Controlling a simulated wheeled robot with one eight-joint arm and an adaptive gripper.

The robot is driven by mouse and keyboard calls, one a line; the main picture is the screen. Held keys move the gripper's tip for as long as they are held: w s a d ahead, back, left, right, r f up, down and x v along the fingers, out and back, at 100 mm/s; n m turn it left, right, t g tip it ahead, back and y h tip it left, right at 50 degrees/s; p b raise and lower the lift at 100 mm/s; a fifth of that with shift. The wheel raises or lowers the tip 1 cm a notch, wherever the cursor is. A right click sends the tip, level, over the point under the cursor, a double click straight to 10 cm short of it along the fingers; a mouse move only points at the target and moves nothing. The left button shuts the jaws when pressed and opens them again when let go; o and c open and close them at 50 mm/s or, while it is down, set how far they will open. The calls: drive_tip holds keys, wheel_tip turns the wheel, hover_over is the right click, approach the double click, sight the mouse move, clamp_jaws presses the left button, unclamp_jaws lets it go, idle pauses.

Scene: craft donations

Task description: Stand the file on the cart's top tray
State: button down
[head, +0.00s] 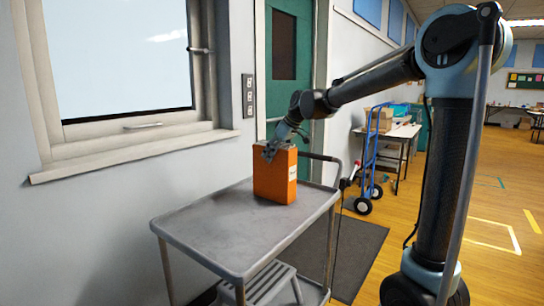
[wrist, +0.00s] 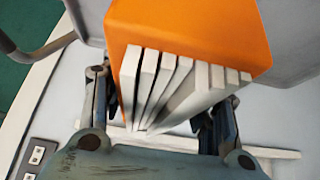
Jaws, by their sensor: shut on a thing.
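The file (head: 275,177) is an orange box file. It stands upright on the cart's grey top tray (head: 222,226), toward the tray's far end. Its base appears to meet the tray surface. My gripper (head: 270,151) is at the file's top left edge and shut on it. In the wrist view the orange file (wrist: 195,28) shows with several white page edges facing the camera, between the two fingers of my gripper (wrist: 165,118). The contact of the fingertips with the file is partly hidden there.
The near part of the tray is bare. A step stool (head: 270,283) stands below the tray. A window sill (head: 135,155) and wall lie to the left, a green door (head: 285,75) behind. A blue hand truck (head: 371,160) and a table (head: 398,131) stand further back right.

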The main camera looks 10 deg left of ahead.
drive_tip(key=shift+f, duration=0.15)
drive_tip(key=c, duration=0.6)
unclamp_jaws()
drive_tip(key=v, duration=1.2)
drive_tip(key=shift+d, duration=0.1)
drive_tip(key=s+d+f+m+h, duration=0.25)
drive_tip(key=s+d+f, duration=0.3)
drive_tip(key=d, duration=0.65)
drive_tip(key=s+d+f+m+h, duration=0.1)
drive_tip(key=s+d+f+m, duration=0.5)
drive_tip(key=d, duration=0.6)
drive_tip(key=s+d+f+m+h, duration=0.1)
drive_tip(key=s+d+f+m, duration=0.1)
drive_tip(key=s+d+f, duration=0.5)
drive_tip(key=s+d+f+m+h, duration=0.1)
drive_tip(key=s+d+f+m, duration=0.1)
drive_tip(key=s+d+f, duration=0.5)
drive_tip(key=s+f, duration=0.3)
drive_tip(key=f, duration=0.2)
drive_tip(key=shift+d+f+m, duration=0.2)
drive_tip(key=shift+f+m, duration=0.15)
drive_tip(key=shift+f, duration=0.05)
